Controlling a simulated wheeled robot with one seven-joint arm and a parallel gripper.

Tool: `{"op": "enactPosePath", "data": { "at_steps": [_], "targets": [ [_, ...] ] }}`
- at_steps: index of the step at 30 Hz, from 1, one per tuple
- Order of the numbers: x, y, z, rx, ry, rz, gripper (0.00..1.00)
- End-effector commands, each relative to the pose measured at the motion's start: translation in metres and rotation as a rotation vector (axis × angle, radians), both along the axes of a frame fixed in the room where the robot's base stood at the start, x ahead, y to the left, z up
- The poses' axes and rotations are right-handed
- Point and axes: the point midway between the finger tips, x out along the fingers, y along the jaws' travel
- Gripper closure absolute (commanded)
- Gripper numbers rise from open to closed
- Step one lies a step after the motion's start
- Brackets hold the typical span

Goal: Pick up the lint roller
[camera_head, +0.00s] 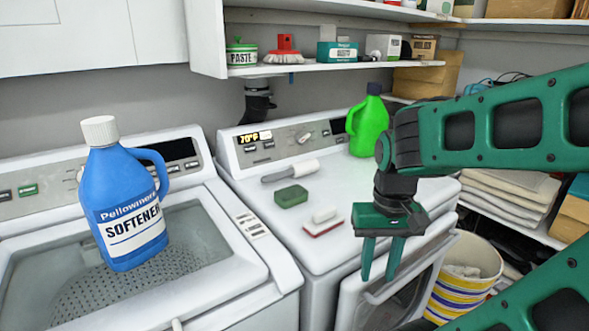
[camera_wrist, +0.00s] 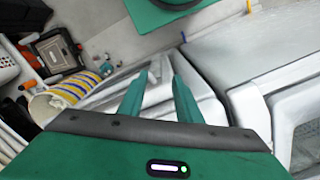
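The lint roller (camera_head: 290,171), with a grey handle and a white roller end, lies on top of the right-hand white machine (camera_head: 262,205), towards its back near the control panel. My gripper (camera_head: 378,276) hangs pointing down near the front edge of that machine, to the right of and nearer the camera than the lint roller. Its two green fingers are apart with nothing between them. They also show empty in the wrist view (camera_wrist: 161,74). I cannot make out the lint roller in the wrist view.
A green sponge (camera_head: 291,197) and a red-and-white brush (camera_head: 324,222) lie near the lint roller. A green bottle (camera_head: 367,124) stands at the back right. A blue softener bottle (camera_head: 123,205) stands on the left machine. A striped bucket (camera_head: 461,290) is at right. A shelf (camera_head: 330,68) overhangs the back.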

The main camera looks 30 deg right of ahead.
Motion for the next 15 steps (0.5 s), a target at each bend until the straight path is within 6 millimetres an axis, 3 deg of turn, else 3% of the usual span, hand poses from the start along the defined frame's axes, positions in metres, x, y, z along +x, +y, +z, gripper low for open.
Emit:
{"op": "enactPosePath", "data": {
  "at_steps": [7,11,15],
  "targets": [
    [0.000,0.000,0.000,0.000,0.000,0.000,0.69],
    [-0.008,-0.001,0.008,-0.003,-0.014,-0.007,0.40],
    [0.021,-0.012,0.027,-0.025,-0.016,-0.066,0.37]
  ]
}}
